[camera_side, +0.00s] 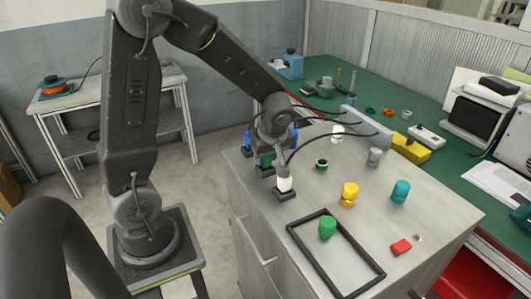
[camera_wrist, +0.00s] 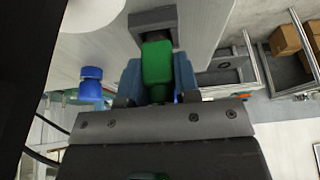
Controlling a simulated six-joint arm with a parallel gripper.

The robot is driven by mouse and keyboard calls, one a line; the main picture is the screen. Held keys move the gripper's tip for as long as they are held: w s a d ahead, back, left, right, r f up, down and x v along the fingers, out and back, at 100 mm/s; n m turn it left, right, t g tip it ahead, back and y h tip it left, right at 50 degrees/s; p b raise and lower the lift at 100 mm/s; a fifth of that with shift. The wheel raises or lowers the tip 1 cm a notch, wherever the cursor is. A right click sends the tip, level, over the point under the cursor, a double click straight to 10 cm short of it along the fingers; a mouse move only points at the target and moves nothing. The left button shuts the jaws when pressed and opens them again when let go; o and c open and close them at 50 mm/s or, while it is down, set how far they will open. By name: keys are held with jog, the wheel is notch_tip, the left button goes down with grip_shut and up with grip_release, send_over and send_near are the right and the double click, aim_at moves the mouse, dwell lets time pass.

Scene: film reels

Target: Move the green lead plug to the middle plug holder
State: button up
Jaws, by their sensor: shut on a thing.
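The green lead plug (camera_wrist: 157,62) is between the blue-grey fingers of my gripper (camera_wrist: 158,80) in the wrist view. My gripper is shut on it. A dark plug holder (camera_wrist: 152,18) is right at the plug's far end; I cannot tell whether the plug is seated in it. In the side view the green plug (camera_side: 265,160) shows partly under my gripper (camera_side: 268,150), just above a dark holder (camera_side: 266,171) at the cabinet's left edge. A white plug (camera_side: 284,184) stands upright in another dark holder (camera_side: 286,195), nearer the camera. Other holders are hidden or unclear.
Yellow (camera_side: 349,193) and teal (camera_side: 400,191) pieces stand to the right, with a red block (camera_side: 401,246) in front. Dark cables (camera_side: 335,111) arc over the top.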

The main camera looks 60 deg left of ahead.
jog(key=shift+f, duration=0.2)
jog(key=o, duration=0.6)
jog(key=shift+o, duration=0.2)
jog(key=v, duration=1.1)
dwell(0.3)
jog(key=s+d+r+m+t+h, duration=0.2)
jog(key=s+d+m, duration=0.2)
jog(key=m, duration=0.5)
jog(key=s+d+r+m+t+h, duration=0.2)
jog(key=s+d+m, duration=0.3)
jog(key=s+m, duration=0.3)
jog(key=shift+d+r+m+t+h, duration=0.3)
jog(key=shift+m+t, duration=0.2)
jog(key=shift+t, duration=0.3)
